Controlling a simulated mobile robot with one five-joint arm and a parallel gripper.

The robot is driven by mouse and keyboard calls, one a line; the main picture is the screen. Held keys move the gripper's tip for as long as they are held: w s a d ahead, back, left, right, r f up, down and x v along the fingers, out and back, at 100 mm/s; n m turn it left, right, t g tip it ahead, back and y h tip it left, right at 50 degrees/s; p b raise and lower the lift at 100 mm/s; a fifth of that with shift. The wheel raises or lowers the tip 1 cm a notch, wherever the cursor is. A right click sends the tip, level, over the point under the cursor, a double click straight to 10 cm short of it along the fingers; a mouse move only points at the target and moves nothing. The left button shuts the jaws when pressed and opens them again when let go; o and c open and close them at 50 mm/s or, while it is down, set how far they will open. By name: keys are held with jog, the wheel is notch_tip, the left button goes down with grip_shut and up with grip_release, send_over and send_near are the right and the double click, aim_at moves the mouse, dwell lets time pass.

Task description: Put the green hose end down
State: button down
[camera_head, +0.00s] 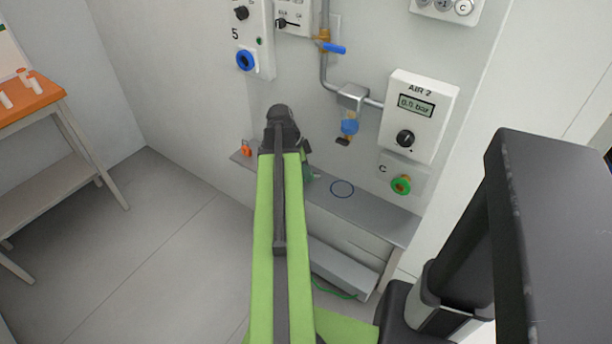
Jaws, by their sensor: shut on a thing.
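My gripper (306,148) is mostly hidden behind my own green arm; only a small dark part shows at the arm's right side. The green hose end (311,174) shows just right of the arm, at the gripper and over the grey shelf (385,217). My gripper is shut on it. I cannot tell whether the hose end touches the shelf. A piece of green hose (336,291) shows lower down, below the shelf.
A blue ring mark (342,189) lies on the shelf, right of the hose end. An orange item (246,148) sits at its left end. Above are a green-ringed port (401,185), the AIR 2 panel (417,116) and a blue fitting (349,126). An orange-topped table (30,100) stands left.

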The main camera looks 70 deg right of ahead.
jog(key=shift+f, duration=0.25)
jog(key=c, duration=1.1)
grip_release()
jog(key=shift+r, duration=0.1)
jog(key=shift+r, duration=0.1)
jog(key=p+v, duration=1.1)
jog(key=v, duration=0.1)
jog(key=shift+w, duration=0.1)
